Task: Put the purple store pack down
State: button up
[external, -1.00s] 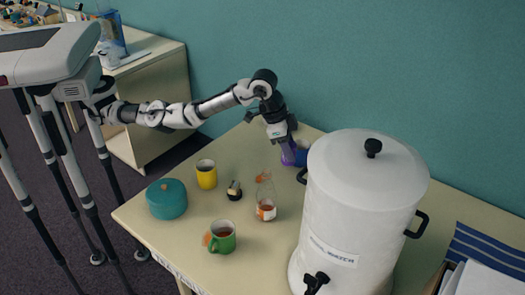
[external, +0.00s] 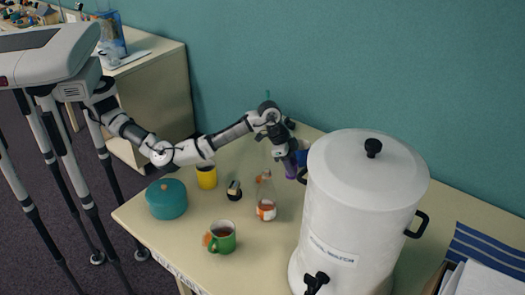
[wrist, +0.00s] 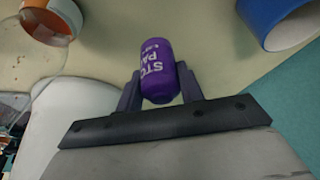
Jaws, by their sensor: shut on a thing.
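The purple store pack (wrist: 158,72) is a small purple cylinder with white lettering. In the wrist view it sits between the two grey fingers of my gripper (wrist: 159,88), which is shut on it. In the external view my gripper (external: 286,152) points down over the back of the table, left of the white urn. A little purple of the pack shows below it (external: 291,170). I cannot tell whether the pack touches the tabletop.
A blue mug (wrist: 283,22) is close right of the pack. The white urn (external: 355,215) stands right of my gripper. A clear bottle (external: 266,205), green mug (external: 223,238), yellow mug (external: 206,178) and teal pot (external: 167,199) stand toward the front and left.

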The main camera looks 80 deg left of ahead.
notch_tip(320, 180, down, 7)
jog(key=shift+f+p, duration=0.15)
jog(key=shift+p, duration=0.7)
jog(key=shift+f, duration=0.1)
jog(key=o, duration=1)
jog(key=b+v, duration=0.3)
jog(key=v, duration=0.9)
jog(key=shift+s, duration=0.1)
jog(key=shift+a, duration=0.15)
